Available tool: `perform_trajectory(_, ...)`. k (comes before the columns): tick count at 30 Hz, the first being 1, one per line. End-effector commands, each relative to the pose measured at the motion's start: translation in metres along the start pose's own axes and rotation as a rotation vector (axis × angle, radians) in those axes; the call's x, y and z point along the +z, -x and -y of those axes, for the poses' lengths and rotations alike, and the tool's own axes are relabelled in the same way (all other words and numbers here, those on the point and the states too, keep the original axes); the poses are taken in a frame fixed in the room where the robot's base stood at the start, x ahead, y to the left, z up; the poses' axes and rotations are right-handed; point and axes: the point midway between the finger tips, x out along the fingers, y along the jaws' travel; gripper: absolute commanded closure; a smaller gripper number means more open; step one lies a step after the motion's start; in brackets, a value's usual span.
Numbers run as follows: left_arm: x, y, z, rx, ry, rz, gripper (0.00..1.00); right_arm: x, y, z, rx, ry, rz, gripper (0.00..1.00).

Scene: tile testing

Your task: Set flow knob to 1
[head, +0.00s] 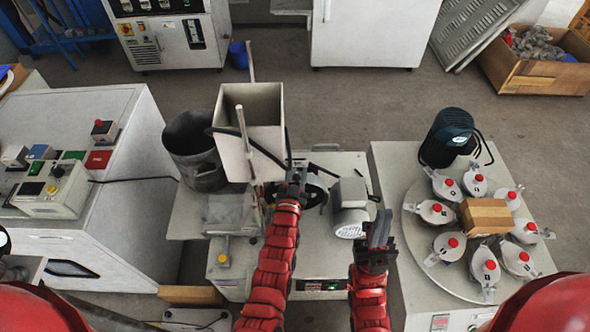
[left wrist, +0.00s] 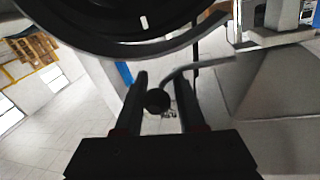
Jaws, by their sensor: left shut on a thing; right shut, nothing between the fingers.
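My left gripper (head: 297,178) reaches the machine in the middle, just below the grey hopper. In the left wrist view its two fingers (left wrist: 162,95) are on either side of a small dark round knob (left wrist: 157,101), and it is shut on this knob. A curved grey rod or cable shows close behind the knob. A large black wheel (left wrist: 130,22) with white marks fills the top of that view. I cannot read any numbers. The wheel is partly hidden by my gripper in the head view (head: 314,191).
The grey hopper (head: 234,155) and a dark bucket (head: 195,150) stand behind and left of my left gripper. A silver motor-like cylinder (head: 350,205) lies between the grippers. A round table (head: 440,275) with several red-capped jars stands right. A control box (head: 55,190) sits left.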

Motion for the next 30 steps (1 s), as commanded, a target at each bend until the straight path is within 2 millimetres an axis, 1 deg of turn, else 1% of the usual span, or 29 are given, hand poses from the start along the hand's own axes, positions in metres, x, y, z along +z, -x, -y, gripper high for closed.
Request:
perform_trajectory(2,0.004,0.001,-0.002,0.004,0.003,0.01,1.0,0.0,0.0,0.0,0.0,0.0,0.0,1.0)
perform_trajectory(3,0.004,0.001,-0.002,0.004,0.003,0.01,0.56,0.0,0.0,0.0,0.0,0.0,0.0,1.0)
perform_trajectory(6,0.004,0.001,-0.002,0.004,0.002,0.009,0.39,0.0,0.0,0.0,0.0,0.0,0.0,1.0)
perform_trajectory(14,0.002,0.002,-0.001,0.002,0.001,0.006,0.39,0.0,0.0,0.0,0.0,0.0,0.0,1.0)
perform_trajectory(17,0.003,0.007,-0.001,0.002,0.001,0.006,0.39,0.0,0.001,0.0,0.0,0.0,0.0,1.0)
perform_trajectory(20,0.004,0.021,-0.002,0.003,0.0,0.006,0.39,0.0,0.002,0.0,0.0,0.0,0.0,1.0)
perform_trajectory(23,0.004,0.04,-0.002,0.005,0.0,0.008,0.39,0.001,0.004,0.0,0.0,0.0,0.0,1.0)
perform_trajectory(30,0.004,0.097,-0.002,0.004,0.001,0.009,0.39,0.002,0.01,0.001,0.0,0.0,0.0,1.0)
